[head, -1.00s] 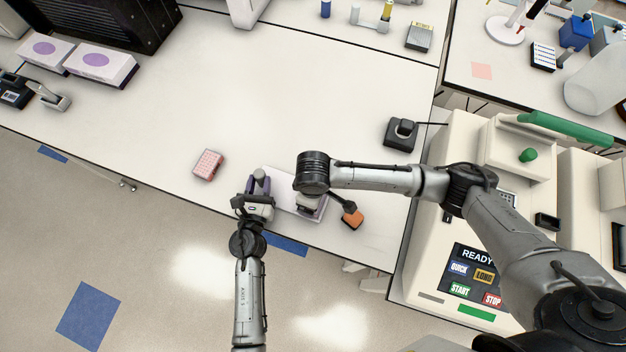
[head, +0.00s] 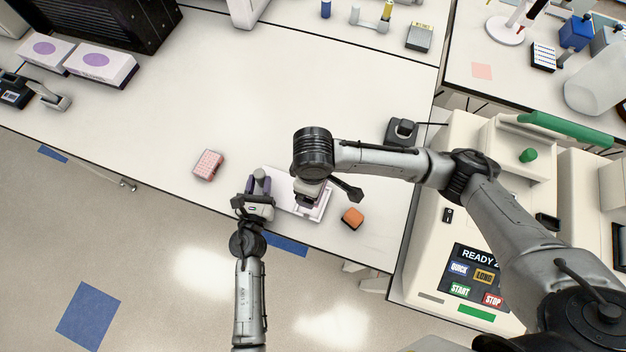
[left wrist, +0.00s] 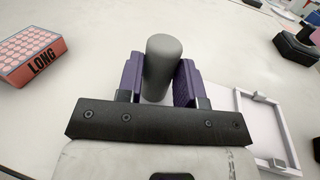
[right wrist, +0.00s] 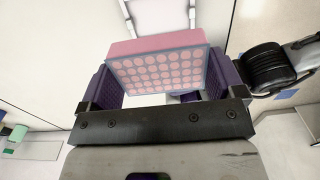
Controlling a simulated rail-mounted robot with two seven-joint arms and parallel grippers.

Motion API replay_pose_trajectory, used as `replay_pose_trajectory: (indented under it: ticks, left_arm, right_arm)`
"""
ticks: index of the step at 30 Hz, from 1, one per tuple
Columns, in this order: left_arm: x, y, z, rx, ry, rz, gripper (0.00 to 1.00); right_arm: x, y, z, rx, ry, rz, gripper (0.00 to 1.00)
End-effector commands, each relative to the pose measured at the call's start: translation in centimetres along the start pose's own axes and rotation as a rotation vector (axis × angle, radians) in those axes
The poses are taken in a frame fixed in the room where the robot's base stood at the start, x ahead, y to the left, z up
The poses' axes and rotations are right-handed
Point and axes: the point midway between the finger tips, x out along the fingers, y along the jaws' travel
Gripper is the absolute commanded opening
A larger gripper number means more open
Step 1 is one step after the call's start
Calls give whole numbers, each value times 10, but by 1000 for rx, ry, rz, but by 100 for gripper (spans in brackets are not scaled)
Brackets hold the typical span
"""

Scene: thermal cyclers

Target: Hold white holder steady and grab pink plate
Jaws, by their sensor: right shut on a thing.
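The white holder (head: 318,213) lies near the bench's front edge, its open frame also in the left wrist view (left wrist: 286,152). A grey post (left wrist: 163,68) stands between the purple fingers of my left gripper (head: 259,183), close on both sides; whether they press it is unclear. My right gripper (right wrist: 165,85) is shut on a pink plate (right wrist: 155,47) with rows of round wells, above the holder. In the head view the right wrist mostly hides this plate. A second pink plate (head: 208,165) lies left of my left gripper; it reads LONG in the left wrist view (left wrist: 33,55).
An orange block (head: 352,218) lies right of the holder. A black device (head: 402,133) stands behind it. A machine with a READY screen and buttons (head: 474,272) is at the right. The bench middle is clear.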

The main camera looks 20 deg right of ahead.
Motion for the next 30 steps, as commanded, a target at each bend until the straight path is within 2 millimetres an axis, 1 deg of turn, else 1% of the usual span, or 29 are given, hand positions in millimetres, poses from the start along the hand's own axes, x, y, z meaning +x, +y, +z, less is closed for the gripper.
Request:
replay_pose_trajectory:
  ticks: [1, 8, 17, 20, 23, 30]
  left_arm:
    - [0, 0, 0, 0, 0, 0, 39]
    - [0, 0, 0, 0, 0, 0, 61]
    - [-3, 0, 0, 0, 0, 0, 62]
    - [-12, 0, -1, 1, 1, 0, 62]
    - [-28, 0, -1, 1, 2, 0, 62]
    - [-74, 0, -1, 0, 3, 0, 62]
  right_arm:
    - [0, 0, 0, 0, 0, 0, 65]
    - [0, 0, 0, 0, 0, 0, 65]
    - [0, 0, 0, 0, 0, 0, 65]
    - [0, 0, 0, 0, 0, 0, 65]
    - [0, 0, 0, 0, 0, 0, 65]
    - [0, 0, 0, 0, 0, 0, 65]
